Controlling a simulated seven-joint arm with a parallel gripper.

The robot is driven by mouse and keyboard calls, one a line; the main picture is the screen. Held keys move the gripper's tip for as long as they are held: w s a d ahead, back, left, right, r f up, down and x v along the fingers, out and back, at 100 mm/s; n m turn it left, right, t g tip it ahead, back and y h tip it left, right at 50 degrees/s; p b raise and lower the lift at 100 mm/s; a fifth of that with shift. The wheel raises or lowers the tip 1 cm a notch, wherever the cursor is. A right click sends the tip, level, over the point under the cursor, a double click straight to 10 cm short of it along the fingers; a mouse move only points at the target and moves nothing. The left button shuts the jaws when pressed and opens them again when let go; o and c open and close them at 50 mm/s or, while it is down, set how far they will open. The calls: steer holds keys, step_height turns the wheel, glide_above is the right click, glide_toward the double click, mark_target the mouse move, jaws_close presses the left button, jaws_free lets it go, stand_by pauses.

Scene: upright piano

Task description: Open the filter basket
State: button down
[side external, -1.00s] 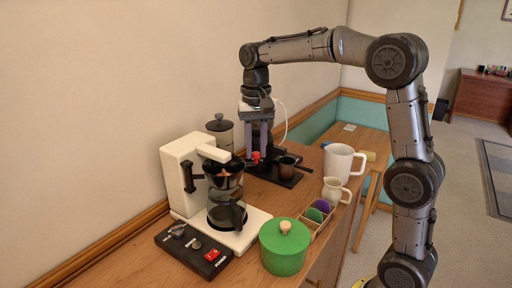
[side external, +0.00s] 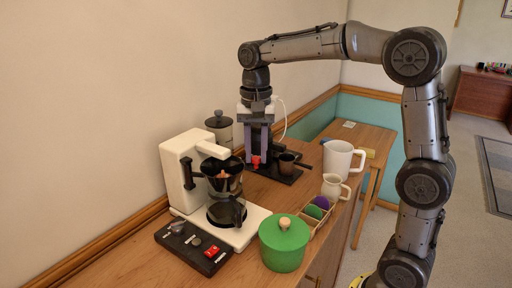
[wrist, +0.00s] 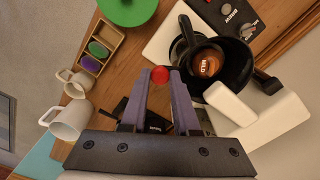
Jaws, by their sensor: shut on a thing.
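The black filter basket (side external: 222,182) is beneath and in front of the coffee maker's white head (side external: 212,150). What the red piece belongs to is hidden.
A green lidded pot (side external: 284,247), a wooden tray (side external: 316,222) of coloured pods, a jug (side external: 334,188), a white mug (side external: 339,160) and a dark stand (side external: 279,174) crowd the right. A black switch panel (side external: 192,248) lies in front.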

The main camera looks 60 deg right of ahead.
steer(key=a+m, duration=1.2)
steer(key=a, duration=0.6)
steer(key=shift+w+a+m, duration=0.15)
steer(key=shift+w+m, duration=0.2)
steer(key=shift+m, duration=0.05)
stand_by(0.3)
steer(key=shift+a+r, duration=0.1)
stand_by(0.4)
steer(key=c, duration=0.7)
jaws_free()
steer(key=shift+o, duration=0.2)
step_height(320, 180, up, 14)
